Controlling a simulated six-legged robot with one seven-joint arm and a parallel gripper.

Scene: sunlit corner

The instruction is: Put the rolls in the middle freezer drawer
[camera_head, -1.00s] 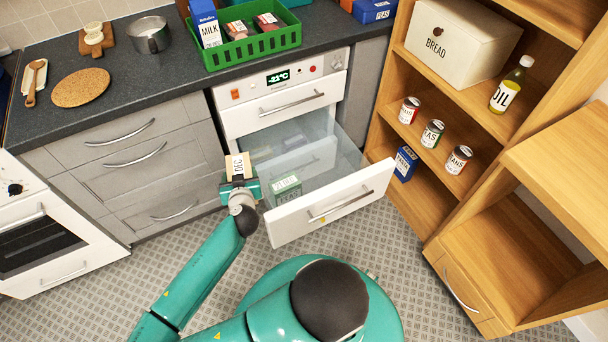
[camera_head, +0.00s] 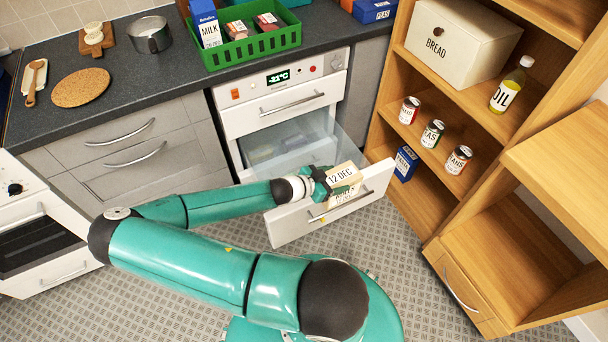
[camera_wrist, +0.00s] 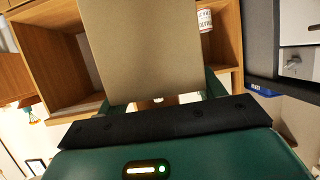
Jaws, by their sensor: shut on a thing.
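My gripper (camera_head: 322,186) is shut on a tan box of rolls (camera_head: 343,176) that shows "12 DEC" on its top. The side print is small and hard to read. I hold the box over the front part of the open freezer drawer (camera_head: 285,226), near its white front panel. I cannot tell how high above the panel it is. In the wrist view the box (camera_wrist: 155,45) fills the upper middle as a plain brown face. My arm and the box hide much of the drawer's inside.
The white freezer (camera_head: 240,118) has a closed panel above the open drawer. A green crate (camera_head: 250,50) with a milk carton and packs stands on the counter. A wooden shelf (camera_head: 385,135) with cans stands close to the drawer's right side.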

